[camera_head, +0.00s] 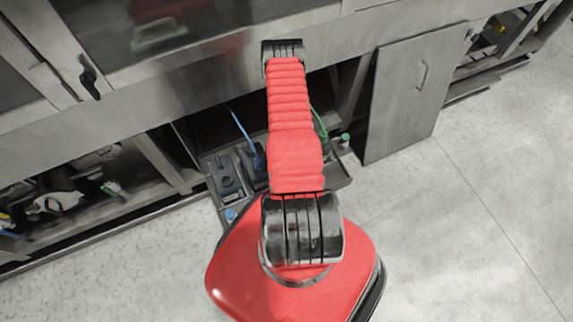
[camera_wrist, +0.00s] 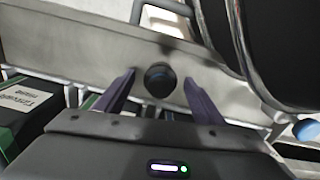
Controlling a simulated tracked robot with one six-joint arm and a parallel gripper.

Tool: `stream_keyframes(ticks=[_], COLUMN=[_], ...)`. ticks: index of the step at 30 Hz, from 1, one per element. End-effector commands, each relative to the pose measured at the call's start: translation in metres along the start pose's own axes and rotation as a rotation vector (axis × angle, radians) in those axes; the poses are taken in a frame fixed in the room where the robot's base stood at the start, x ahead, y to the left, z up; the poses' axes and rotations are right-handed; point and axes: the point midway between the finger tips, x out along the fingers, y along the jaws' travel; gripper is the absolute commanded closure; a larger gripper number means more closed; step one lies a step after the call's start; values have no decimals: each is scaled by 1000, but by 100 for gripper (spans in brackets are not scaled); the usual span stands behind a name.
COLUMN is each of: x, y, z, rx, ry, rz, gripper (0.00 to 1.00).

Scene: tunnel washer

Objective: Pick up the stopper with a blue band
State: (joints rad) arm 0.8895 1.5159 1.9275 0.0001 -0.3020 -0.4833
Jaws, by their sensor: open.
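In the wrist view my gripper (camera_wrist: 159,79) is open, with its two dark purple fingers apart. A dark round knob-like piece (camera_wrist: 160,80) shows between the fingertips, against a grey metal strip. I cannot tell whether it is the stopper; no blue band shows on it. A small light-blue rounded piece (camera_wrist: 306,129) is at the right edge, clear of the fingers. In the head view a small blue piece (camera_head: 231,214) lies on the dark tray, left of my red arm. My gripper is not visible there.
The tray (camera_head: 341,182) also holds black devices (camera_head: 226,176) with blue and green cables. A green-topped piece (camera_head: 345,140) is right of my arm. A grey panel (camera_head: 415,95) stands against the steel washer. Dark cylinders (camera_wrist: 280,50) crowd the wrist view's upper right. The right floor is clear.

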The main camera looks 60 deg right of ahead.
Motion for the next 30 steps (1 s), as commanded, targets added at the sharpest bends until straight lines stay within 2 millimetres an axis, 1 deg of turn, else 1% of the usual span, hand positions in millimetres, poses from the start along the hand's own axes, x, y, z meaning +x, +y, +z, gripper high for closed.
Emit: stream_keyframes(ticks=[12, 14, 30], x=[0, 0, 0], y=[0, 0, 0], z=[0, 0, 0], rx=[0, 0, -1], ry=[0, 0, 0], rz=[0, 0, 0], gripper=[37, 40, 78])
